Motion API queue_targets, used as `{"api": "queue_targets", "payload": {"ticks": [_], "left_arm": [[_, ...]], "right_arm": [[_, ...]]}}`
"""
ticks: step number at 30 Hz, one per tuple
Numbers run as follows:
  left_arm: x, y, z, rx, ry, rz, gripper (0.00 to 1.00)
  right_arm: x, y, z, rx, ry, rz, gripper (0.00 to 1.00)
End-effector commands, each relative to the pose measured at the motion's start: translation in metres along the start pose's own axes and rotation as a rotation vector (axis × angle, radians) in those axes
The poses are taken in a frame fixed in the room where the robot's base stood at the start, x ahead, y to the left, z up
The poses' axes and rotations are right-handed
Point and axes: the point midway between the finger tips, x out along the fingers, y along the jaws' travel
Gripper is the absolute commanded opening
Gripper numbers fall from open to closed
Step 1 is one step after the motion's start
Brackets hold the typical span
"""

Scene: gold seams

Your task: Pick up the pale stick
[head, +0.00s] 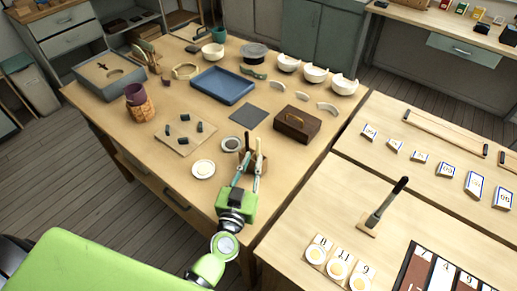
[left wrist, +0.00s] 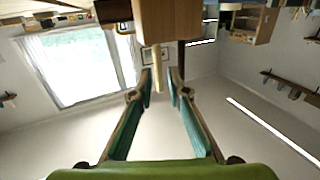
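The pale stick (head: 258,146) stands upright in a small brown wooden block (head: 262,165) near the front edge of the main table. A darker stick (head: 247,138) stands beside it. My left gripper (head: 250,166) reaches toward the block from the front, with its teal fingers apart. In the left wrist view, which looks upside down, the pale stick (left wrist: 157,62) hangs from the block (left wrist: 168,18) and its end shows between the two open fingertips (left wrist: 160,82). A gap shows on either side, so it does not look gripped. My right gripper is not in view.
A small white dish (head: 203,169) and a round dark-rimmed dish (head: 232,144) lie left of the block. A brown box with a handle (head: 297,124) stands to the right, behind it. A blue tray (head: 223,86) and white bowls (head: 315,74) are farther back.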

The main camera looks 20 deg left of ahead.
Motion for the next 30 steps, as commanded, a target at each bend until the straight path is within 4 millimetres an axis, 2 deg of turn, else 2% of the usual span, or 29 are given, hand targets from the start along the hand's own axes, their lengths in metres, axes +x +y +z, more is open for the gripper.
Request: {"api": "queue_targets", "payload": {"ticks": [5, 11, 15, 24, 25, 27, 30], "left_arm": [[0.010, 0.001, -0.002, 0.000, 0.000, 0.001, 0.16], [0.038, 0.003, -0.010, 0.000, 0.002, 0.001, 0.16], [0.053, 0.003, -0.007, 0.000, 0.001, 0.001, 0.16], [0.058, 0.003, -0.006, 0.000, -0.001, 0.001, 0.16], [0.058, 0.003, -0.006, 0.000, -0.001, 0.001, 0.13], [0.058, 0.003, -0.006, 0.000, -0.001, 0.001, 0.00], [0.058, 0.003, -0.006, 0.000, -0.001, 0.001, 0.00]], "right_arm": [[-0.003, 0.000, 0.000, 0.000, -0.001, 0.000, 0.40], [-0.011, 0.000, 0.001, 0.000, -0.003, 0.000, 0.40], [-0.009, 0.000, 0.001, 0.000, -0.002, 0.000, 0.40], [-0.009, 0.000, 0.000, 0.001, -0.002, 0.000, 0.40], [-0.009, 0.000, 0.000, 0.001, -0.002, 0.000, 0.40], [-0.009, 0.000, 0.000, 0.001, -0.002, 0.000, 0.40], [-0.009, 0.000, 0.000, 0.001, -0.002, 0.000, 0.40]]}}
